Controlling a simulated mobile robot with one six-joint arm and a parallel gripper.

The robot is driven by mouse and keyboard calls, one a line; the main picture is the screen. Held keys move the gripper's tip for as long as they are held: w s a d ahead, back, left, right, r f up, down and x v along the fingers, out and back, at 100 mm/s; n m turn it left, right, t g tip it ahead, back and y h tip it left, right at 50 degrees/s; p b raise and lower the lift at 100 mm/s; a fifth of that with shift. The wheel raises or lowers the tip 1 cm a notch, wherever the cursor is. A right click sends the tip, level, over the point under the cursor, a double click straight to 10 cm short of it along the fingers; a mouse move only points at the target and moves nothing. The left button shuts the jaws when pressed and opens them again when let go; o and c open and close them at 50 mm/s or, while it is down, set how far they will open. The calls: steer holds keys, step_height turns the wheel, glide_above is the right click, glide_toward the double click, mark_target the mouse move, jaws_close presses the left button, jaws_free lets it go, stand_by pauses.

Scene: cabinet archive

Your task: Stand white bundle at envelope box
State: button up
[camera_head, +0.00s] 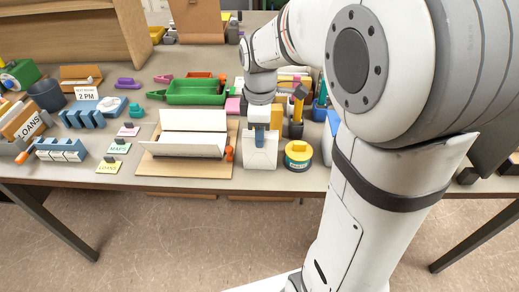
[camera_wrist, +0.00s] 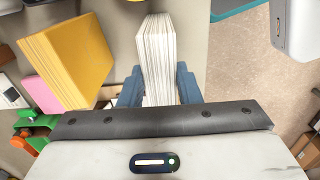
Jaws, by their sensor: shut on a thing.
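The white bundle (camera_wrist: 157,60) is a stack of pale sheets standing between the two blue fingers of my gripper (camera_wrist: 158,88) in the wrist view. My gripper is shut on it. In the head view my gripper (camera_head: 260,136) is near the front edge of the table, and a white block (camera_head: 260,157) below its blue finger appears to be the bundle. I cannot tell whether the bundle touches the table. No container is clearly marked as the envelope box. A white open container (camera_head: 192,132) on a brown board lies just left of my gripper.
A yellow stack (camera_wrist: 68,60) stands left of the bundle in the wrist view. A round black and yellow object (camera_head: 298,155) sits close right of my gripper. A green tray (camera_head: 195,92) lies behind. The table's front edge (camera_head: 200,187) is near, with floor beyond it.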

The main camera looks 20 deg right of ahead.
steer(key=shift+r, duration=0.1)
steer(key=shift+r+p, duration=2.05)
steer(key=shift+r, duration=0.4)
steer(key=shift+s+f, duration=0.1)
